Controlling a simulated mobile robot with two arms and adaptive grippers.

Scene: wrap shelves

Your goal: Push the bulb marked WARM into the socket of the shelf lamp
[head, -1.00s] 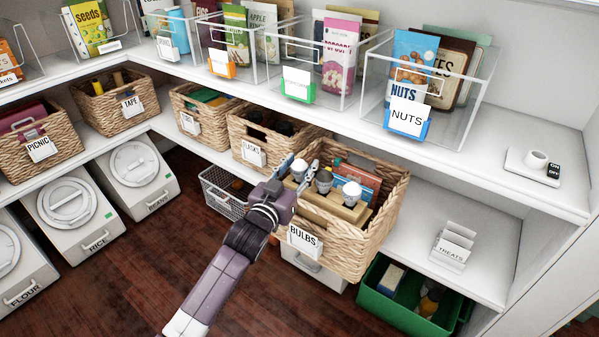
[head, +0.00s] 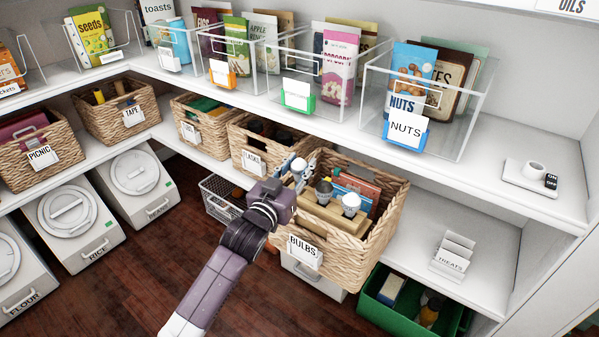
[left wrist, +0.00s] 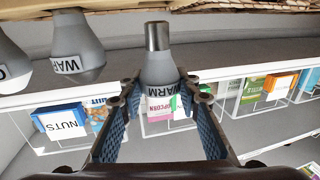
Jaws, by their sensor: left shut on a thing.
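My left gripper (head: 292,180) is shut on a grey bulb with a metal base, over the left side of the BULBS basket (head: 350,238). In the left wrist view the held bulb (left wrist: 160,68) sits between the blue-padded fingers (left wrist: 160,105), its WARM label upside down. Two other bulbs stand in a wooden rack (head: 328,217) in the basket; one bulb (left wrist: 77,45) also reads WARM, and the other's label (left wrist: 8,70) is cut off. A white base with a round socket (head: 536,164), seemingly the shelf lamp, stands on the upper shelf at right. My right gripper is not in view.
The clear NUTS bin (head: 458,125) stands on the upper shelf, left of the socket, with bare shelf between. The FLASKS basket (head: 250,140) is just left of my gripper. A TREATS holder (head: 455,252) and a green crate (head: 392,310) are at lower right.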

